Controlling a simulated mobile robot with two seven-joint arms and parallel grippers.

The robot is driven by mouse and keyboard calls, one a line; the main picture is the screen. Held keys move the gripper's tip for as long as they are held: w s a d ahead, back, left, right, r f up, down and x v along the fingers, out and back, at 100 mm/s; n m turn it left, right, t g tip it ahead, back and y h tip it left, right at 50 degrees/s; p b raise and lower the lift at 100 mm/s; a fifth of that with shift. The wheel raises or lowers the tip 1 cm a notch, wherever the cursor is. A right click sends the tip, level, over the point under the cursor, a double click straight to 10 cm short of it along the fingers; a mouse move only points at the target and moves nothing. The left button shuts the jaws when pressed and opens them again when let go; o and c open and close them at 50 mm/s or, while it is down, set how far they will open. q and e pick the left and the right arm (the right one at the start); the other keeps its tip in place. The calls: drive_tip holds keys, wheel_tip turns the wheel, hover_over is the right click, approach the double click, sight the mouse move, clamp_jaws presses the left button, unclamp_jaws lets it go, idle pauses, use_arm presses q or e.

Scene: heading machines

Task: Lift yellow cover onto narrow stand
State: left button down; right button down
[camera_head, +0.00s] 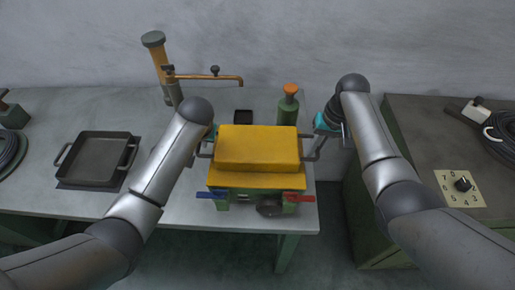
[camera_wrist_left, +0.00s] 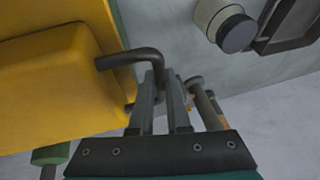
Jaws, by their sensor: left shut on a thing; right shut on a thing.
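The yellow cover (camera_head: 256,147) is a box-like lid with a flat flange and a dark bar handle on each side. It is in front of me, over a green machine (camera_head: 245,199) with a blue lever and a red lever; I cannot tell whether they touch. My left gripper (camera_head: 207,147) is shut on the left handle, partly hidden by my arm. In the left wrist view its fingers (camera_wrist_left: 160,98) close around the bent handle (camera_wrist_left: 132,58) beside the cover (camera_wrist_left: 45,85). My right gripper (camera_head: 322,138) is shut on the right handle. I cannot tell which thing is the narrow stand.
A dark square pan (camera_head: 97,158) lies on the grey bench (camera_head: 60,110) at left. An orange post with a pipe (camera_head: 160,60) and a green bottle-like thing with an orange top (camera_head: 288,103) stand behind the cover.

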use_arm(q)
drive_tip(key=shift+r, duration=0.15)
use_arm(e)
drive_tip(key=shift+w+r, duration=0.1)
drive_tip(key=shift+r, duration=0.1)
